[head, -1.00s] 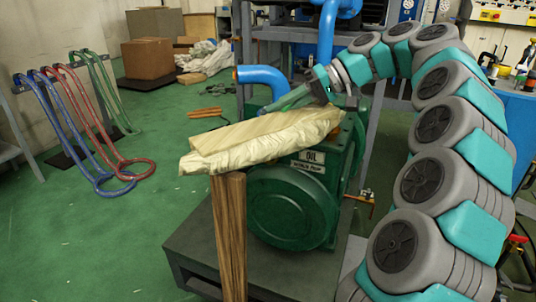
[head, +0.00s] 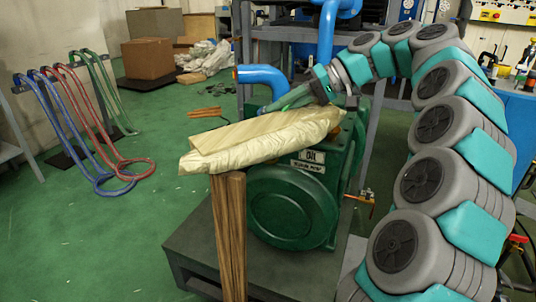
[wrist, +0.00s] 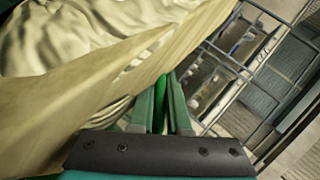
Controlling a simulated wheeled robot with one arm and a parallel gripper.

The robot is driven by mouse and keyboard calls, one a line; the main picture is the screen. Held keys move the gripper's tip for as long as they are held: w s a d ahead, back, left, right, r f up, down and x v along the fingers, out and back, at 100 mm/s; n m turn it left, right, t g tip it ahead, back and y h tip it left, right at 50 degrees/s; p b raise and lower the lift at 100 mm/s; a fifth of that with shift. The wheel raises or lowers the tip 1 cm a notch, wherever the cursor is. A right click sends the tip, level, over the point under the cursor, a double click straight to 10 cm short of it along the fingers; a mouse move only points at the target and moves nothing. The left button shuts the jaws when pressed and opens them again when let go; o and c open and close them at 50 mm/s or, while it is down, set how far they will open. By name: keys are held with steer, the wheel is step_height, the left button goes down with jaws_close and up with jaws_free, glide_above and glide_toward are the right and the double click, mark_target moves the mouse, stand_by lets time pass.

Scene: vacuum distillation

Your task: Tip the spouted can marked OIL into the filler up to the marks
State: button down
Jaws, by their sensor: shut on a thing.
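A green pump (head: 292,208) stands on a dark plinth; its small plate (head: 311,158) seems to read OIL. My arm comes in from the right, and my gripper (head: 280,102) is behind the wrapped bundle, above and behind the pump. In the wrist view my gripper (wrist: 160,106) is shut on a narrow bright green thing (wrist: 160,88). Only a sliver of it shows, so I cannot tell whether it is the spouted can. The filler and the level marks are hidden or too small to make out.
A cream wrapped bundle (head: 265,139) on a wooden post (head: 229,235) blocks the near side and fills the wrist view's left. A blue pipe (head: 263,76) is behind my gripper. Coloured hoses (head: 100,150) hang at left. The green floor between is mostly clear.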

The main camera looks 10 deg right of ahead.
step_height(320, 180, down, 10)
steer(key=a+n+t+h+b, duration=0.1)
steer(key=h+b, duration=0.3)
steer(key=b, duration=0.9)
steer(key=shift+a+f+n+t, duration=0.3)
steer(key=shift+a+t, duration=0.15)
steer(key=shift+t, duration=0.15)
steer(key=f+h+b, duration=0.1)
steer(key=b, duration=0.1)
steer(key=w+d+f+t+h+b, duration=0.1)
steer(key=h+b, duration=0.1)
steer(key=d+f+n+t+h+b, duration=0.1)
steer(key=b, duration=0.1)
steer(key=shift+w+b, duration=0.4)
